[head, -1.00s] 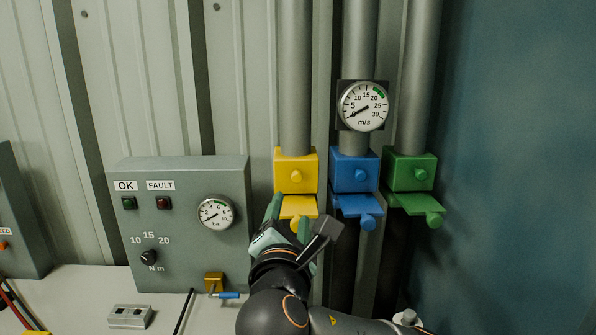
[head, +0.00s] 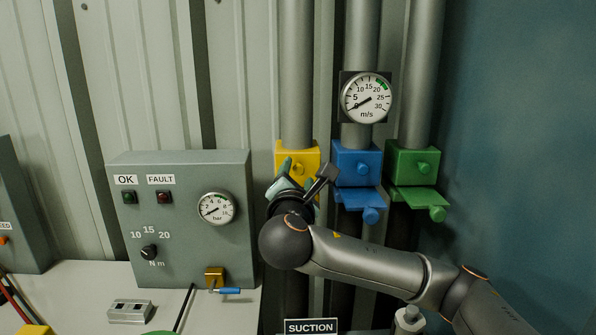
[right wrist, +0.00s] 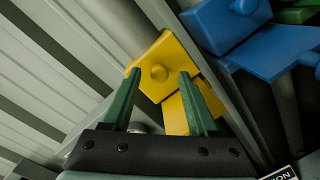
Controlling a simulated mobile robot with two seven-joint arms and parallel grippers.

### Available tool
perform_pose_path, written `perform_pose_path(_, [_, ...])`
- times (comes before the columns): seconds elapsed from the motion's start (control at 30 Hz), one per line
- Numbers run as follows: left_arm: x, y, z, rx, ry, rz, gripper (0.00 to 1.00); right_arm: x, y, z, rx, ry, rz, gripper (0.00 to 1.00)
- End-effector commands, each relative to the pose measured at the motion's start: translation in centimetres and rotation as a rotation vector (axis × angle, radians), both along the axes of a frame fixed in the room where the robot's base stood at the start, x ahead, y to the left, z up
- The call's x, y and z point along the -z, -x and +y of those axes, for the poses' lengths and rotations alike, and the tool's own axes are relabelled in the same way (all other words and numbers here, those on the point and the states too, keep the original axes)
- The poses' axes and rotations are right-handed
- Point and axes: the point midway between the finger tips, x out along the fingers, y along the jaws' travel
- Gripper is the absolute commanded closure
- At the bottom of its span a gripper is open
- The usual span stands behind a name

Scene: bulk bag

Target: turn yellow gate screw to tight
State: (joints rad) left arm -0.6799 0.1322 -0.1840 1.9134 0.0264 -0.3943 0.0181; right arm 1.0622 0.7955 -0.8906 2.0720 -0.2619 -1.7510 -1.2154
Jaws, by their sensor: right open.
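The yellow gate housing (head: 283,151) is a block on the left pipe. Its round screw knob (head: 303,168) sticks out of the front face. My right gripper (head: 298,176) is open just in front of the block and partly covers it. In the right wrist view, the screw knob (right wrist: 159,73) appears between the tips of the open right gripper (right wrist: 160,75). No contact is visible, and the remaining distance is hard to judge. The yellow gate plate (right wrist: 178,113) shows below the block there, partly behind a finger; my arm hides it in the head view. My left gripper is out of view.
The blue gate housing (head: 349,158) stands close to the right of the gripper, with the green one (head: 408,165) beyond. A flow gauge (head: 366,98) sits above the blue housing, its needle low. A grey control box (head: 180,250) stands at left.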

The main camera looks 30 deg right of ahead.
Motion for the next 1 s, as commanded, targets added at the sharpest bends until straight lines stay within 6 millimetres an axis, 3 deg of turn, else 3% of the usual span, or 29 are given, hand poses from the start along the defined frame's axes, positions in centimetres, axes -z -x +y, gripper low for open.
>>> perform_pose_path(0.17, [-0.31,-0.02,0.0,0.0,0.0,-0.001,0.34,-0.05,-1.07,-0.82,0.0,0.002,-0.001,0.41])
perform_pose_path(0.47, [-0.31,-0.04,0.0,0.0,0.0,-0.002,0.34,0.0,-1.23,-0.92,-0.001,0.001,-0.001,0.41])
perform_pose_path(1.0, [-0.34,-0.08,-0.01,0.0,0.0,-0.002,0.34,0.02,-1.21,-0.88,-0.001,0.001,0.0,1.0])
